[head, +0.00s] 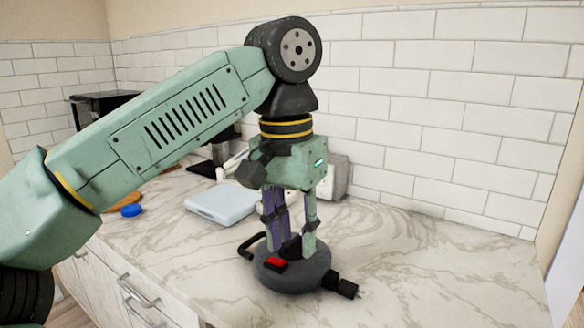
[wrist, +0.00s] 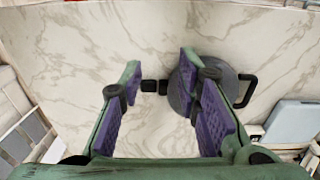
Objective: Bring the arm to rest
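My gripper (head: 294,238) points down over the marble counter at the end of my green arm. It also shows in the wrist view (wrist: 162,72), its purple-padded fingers wide apart with nothing between the pads. Just under the fingers in the head view is a round dark grey device (head: 310,280) with a red patch, a black handle at left and a black stub at right. In the wrist view the device (wrist: 180,92) lies partly behind the right finger. I cannot tell whether a finger touches it.
A pale blue-grey flat box (head: 222,203) lies left of the device, and a grey box (head: 335,176) stands behind by the tiled wall. A blue round item (head: 131,210) is farther left. The counter (head: 420,255) is clear at right; drawers (head: 125,290) are below its front.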

